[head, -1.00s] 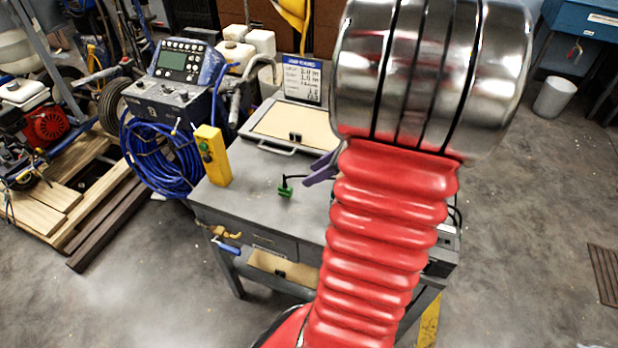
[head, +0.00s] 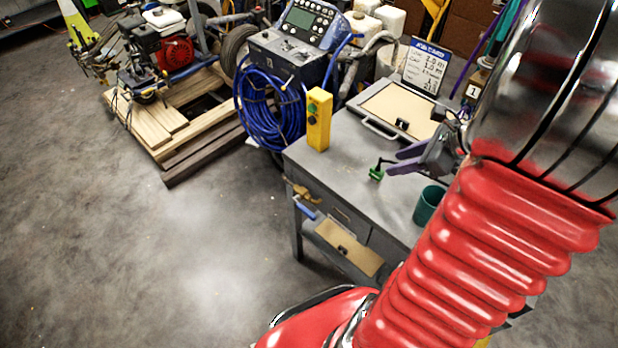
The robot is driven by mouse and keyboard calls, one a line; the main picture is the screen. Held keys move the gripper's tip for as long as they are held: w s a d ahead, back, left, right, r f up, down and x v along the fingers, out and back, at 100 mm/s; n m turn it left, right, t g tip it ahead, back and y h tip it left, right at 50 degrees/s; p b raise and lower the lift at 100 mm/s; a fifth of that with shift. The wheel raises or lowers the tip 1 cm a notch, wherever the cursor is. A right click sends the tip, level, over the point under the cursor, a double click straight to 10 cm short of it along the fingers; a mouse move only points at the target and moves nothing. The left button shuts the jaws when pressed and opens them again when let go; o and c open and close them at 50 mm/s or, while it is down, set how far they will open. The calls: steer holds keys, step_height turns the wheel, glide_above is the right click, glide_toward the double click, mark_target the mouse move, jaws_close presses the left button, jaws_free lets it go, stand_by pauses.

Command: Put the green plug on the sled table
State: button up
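The green plug (head: 376,174) lies on the top of a grey workbench (head: 345,155), with a short black cable at it. My gripper (head: 393,162) has purple fingers and shows just right of the plug in the head view. The two fingers are spread apart, with nothing visible between them. The fingertips look close to the plug and its cable; I cannot tell the height between them. I cannot tell for sure which surface is the sled table. My red sleeved arm hides the right part of the bench.
A yellow button box (head: 318,120) stands at the bench's left edge. A teal cup (head: 428,204) stands near the front. A tan board in a grey frame (head: 398,106) and a sign (head: 427,66) are behind. A blue hose coil (head: 268,110) hangs left. Floor at left is clear.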

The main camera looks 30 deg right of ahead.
steer(key=s+a+r+n+h, duration=0.1)
steer(key=a+r+n, duration=0.3)
steer(key=a+n, duration=0.5)
steer(key=s+a+r+n+h, duration=0.1)
steer(key=a+r+n, duration=0.3)
steer(key=a+n, duration=0.6)
steer(key=s+a+r+n+g, duration=0.1)
steer(key=a+r+n, duration=0.3)
steer(key=a+n, duration=0.5)
steer(key=shift+s+a+n+h, duration=0.15)
steer(key=shift+s+n+h, duration=0.3)
steer(key=shift+n, duration=0.35)
steer(key=shift+c, duration=0.5)
